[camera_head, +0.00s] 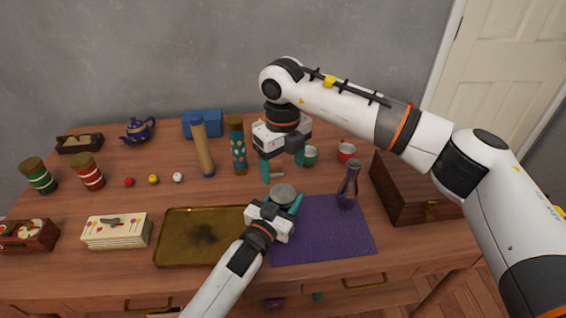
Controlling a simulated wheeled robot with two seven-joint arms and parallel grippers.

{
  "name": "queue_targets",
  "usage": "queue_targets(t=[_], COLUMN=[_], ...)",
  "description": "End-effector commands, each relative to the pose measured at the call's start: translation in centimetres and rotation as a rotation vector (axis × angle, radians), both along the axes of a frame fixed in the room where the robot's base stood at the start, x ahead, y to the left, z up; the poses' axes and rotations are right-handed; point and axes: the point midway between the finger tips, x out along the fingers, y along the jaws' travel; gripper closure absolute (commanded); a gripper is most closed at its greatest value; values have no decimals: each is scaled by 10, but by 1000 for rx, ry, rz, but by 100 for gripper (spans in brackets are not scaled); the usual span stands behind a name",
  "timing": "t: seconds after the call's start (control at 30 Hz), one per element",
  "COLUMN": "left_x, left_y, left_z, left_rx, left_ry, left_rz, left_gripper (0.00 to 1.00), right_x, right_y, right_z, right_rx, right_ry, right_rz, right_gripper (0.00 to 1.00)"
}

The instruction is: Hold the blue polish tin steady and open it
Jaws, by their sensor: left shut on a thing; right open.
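A small round tin with a grey top (283,192) sits near the back left corner of the purple mat (330,240). Little of its side shows, and I cannot make out any blue on it. My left gripper (279,200) is shut on it from the front, with a teal finger along its right side. My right gripper (282,171) is open, pointing down just behind and above the tin, apart from it. Whether the tin's lid is loose cannot be told.
A golden tray (180,250) lies left of the mat. A dark bottle (348,187) stands on the mat's right, beside a wooden chest (412,195). Cups, green (311,156) and red (346,151), and tall tubes (203,150) stand near my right gripper.

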Motion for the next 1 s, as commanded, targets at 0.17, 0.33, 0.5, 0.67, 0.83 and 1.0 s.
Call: queue_targets(t=[0.17,0.33,0.5,0.67,0.83,1.0], left_x=[0,0,0,0,0,0], left_y=[0,0,0,0,0,0], left_z=[-1,-1,-1,-1,-1,-1], left_rx=[1,1,1,1,1,1], left_ry=[2,2,2,2,2,2], left_rz=[0,0,0,0,0,0], left_gripper=[100,100,100,100,100,100], right_x=[0,0,0,0,0,0], right_y=[0,0,0,0,0,0], right_z=[0,-1,0,0,0,-1], right_rx=[-1,-1,-1,0,-1,-1], right_ry=[1,1,1,2,1,1], right_rz=[-362,-709,-1056,-1360,-1593,-1706], right_gripper=[26,26,26,26,26,26])
